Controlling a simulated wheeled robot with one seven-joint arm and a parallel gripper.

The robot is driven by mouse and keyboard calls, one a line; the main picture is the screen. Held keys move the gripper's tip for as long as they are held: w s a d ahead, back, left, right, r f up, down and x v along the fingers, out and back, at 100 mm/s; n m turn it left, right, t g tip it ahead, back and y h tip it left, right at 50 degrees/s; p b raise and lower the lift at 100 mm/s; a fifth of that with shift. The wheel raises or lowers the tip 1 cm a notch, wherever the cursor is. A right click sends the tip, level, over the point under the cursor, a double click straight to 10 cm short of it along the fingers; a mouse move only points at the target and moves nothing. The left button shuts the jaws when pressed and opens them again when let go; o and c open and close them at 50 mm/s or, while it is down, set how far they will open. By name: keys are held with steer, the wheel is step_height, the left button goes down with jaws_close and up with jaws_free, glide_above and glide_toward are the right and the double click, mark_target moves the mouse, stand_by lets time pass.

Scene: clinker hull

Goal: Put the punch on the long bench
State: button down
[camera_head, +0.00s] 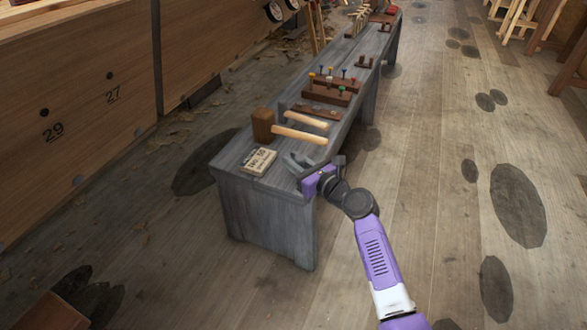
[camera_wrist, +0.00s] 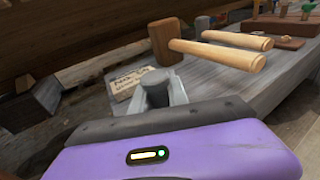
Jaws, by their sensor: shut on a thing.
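The long bench (camera_head: 236,165) is a long grey wooden bench running away from me to the upper right. My gripper (camera_head: 297,162) is over its near end, close to the right edge. In the wrist view, a short dark-grey cylinder (camera_wrist: 156,92), which looks like the punch, stands between the pale fingers of my gripper (camera_wrist: 170,94), and they are shut on it. The bench top (camera_wrist: 225,75) shows behind it. The lower end of the punch is hidden, so I cannot tell whether it touches the bench.
A wooden mallet (camera_head: 263,124) and another pale handle (camera_head: 305,120) lie just beyond my gripper. A lettered card (camera_head: 258,161) lies left of it. A rack of coloured-handled tools (camera_head: 328,92) stands farther along. Bare bench top shows at the near left corner.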

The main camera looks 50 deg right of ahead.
steer(key=shift+f, duration=0.45)
steer(key=shift+f, duration=0.1)
steer(key=c, duration=1.3)
jaws_free()
steer(key=shift+f, duration=0.1)
steer(key=shift+s+r, duration=0.15)
steer(key=shift+r, duration=0.1)
steer(key=s+p, duration=0.1)
steer(key=s, duration=0.3)
steer(key=s+a+p, duration=0.1)
steer(key=s, duration=0.2)
steer(key=s+r+p, duration=0.1)
steer(key=s, duration=0.3)
steer(key=shift+s+a+r, duration=0.1)
steer(key=shift+s+a, duration=0.15)
steer(key=shift+s, duration=0.05)
